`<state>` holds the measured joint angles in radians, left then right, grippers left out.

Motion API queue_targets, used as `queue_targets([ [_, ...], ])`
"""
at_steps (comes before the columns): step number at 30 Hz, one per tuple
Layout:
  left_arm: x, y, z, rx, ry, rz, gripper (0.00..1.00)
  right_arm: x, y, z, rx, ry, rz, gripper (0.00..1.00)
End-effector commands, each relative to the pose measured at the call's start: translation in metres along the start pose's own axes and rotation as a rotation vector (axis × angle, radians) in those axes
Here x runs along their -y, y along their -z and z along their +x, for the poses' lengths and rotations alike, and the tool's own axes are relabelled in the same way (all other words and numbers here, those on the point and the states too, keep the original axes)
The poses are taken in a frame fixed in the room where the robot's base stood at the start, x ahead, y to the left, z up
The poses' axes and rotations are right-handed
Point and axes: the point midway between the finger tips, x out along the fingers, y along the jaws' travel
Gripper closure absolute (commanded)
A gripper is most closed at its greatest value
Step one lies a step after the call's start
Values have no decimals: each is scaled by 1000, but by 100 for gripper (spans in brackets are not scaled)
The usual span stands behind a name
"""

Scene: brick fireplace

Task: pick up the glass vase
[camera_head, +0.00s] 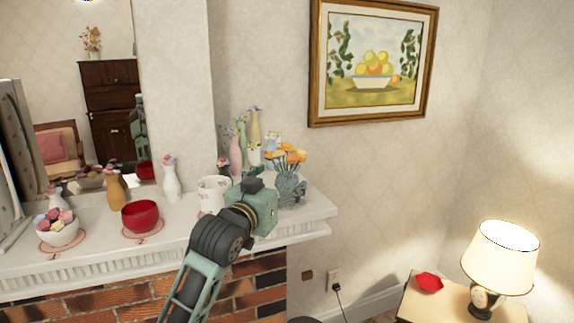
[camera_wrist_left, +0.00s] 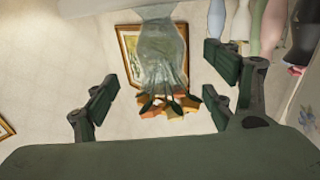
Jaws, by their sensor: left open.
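The glass vase (camera_head: 288,190) is clear and ribbed and holds orange and yellow flowers. It stands on the right part of the mantel, just beyond my left gripper (camera_head: 264,200) in the head view. In the left wrist view the vase (camera_wrist_left: 160,48) appears upside down, with its flowers hanging toward the bottom. The fingers of my left gripper (camera_wrist_left: 162,95) are open, one to each side of the vase and flowers; contact cannot be made out. My gripper body hides part of the vase in the head view. My right gripper is not in view.
Close by on the mantel (camera_head: 90,262) are a white mug (camera_head: 213,193) and several slim vases. Further left are a red bowl (camera_head: 140,217), a bowl of coloured balls (camera_head: 57,233) and a tan vase (camera_head: 116,188). The mantel's right end is free.

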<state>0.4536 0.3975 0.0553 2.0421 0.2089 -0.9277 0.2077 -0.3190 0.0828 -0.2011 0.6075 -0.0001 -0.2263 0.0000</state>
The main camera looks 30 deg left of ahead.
Motion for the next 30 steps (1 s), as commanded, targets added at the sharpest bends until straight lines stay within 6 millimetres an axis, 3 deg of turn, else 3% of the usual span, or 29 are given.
queue_targets([
  [1, 0, 4, 9, 5, 0, -2, 23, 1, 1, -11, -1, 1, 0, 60],
  [6, 1, 2, 28, 1, 0, 0, 23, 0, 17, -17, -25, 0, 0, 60],
  [11, 1, 0, 32, 0, 0, 1, 23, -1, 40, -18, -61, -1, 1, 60],
  [15, 0, -1, 32, 0, 0, 1, 24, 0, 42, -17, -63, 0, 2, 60],
  [24, 0, -1, 32, 0, 0, 1, 50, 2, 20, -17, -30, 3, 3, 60],
  [30, 0, -1, 32, 1, 0, 1, 68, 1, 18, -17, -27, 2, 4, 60],
])
